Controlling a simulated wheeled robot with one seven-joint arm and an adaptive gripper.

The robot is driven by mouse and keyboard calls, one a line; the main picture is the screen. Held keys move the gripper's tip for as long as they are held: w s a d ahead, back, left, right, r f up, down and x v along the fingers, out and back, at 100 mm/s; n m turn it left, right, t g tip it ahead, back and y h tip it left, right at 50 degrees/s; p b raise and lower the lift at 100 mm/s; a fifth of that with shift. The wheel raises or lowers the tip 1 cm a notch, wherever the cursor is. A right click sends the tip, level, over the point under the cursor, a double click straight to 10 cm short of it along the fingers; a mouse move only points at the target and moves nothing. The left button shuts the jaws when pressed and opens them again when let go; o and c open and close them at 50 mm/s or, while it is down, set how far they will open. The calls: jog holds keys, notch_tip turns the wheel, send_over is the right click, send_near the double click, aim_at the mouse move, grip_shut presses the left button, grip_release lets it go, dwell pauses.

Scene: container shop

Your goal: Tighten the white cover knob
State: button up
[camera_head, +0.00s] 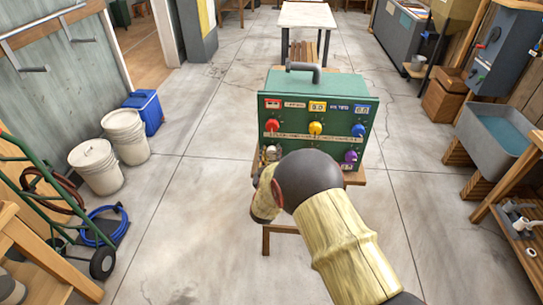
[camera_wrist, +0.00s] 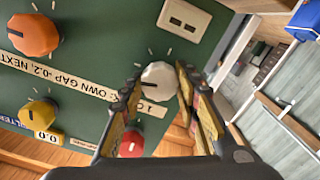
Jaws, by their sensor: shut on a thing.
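The white cover knob (camera_wrist: 160,82) shows in the wrist view on the face of a green panel (camera_wrist: 88,62). My gripper (camera_wrist: 159,72) has one finger on each side of it and is shut on it. In the head view the green panel box (camera_head: 300,88) stands on a wooden stand (camera_head: 283,230). My gripper (camera_head: 267,160) is at the lower left of its face there, and my arm hides most of that corner, so the white knob cannot be made out clearly.
A purple knob (camera_head: 350,156) sits at the lower right of the face. White buckets (camera_head: 97,166) stand at left. The floor around the stand is clear.

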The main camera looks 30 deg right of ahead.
jog(key=shift+f+m+b, duration=0.1)
jog(key=shift+m+b, duration=0.45)
jog(key=shift+m, duration=0.65)
jog(key=o, duration=1.2)
jog(key=shift+s, duration=0.1)
jog(key=v, duration=1.2)
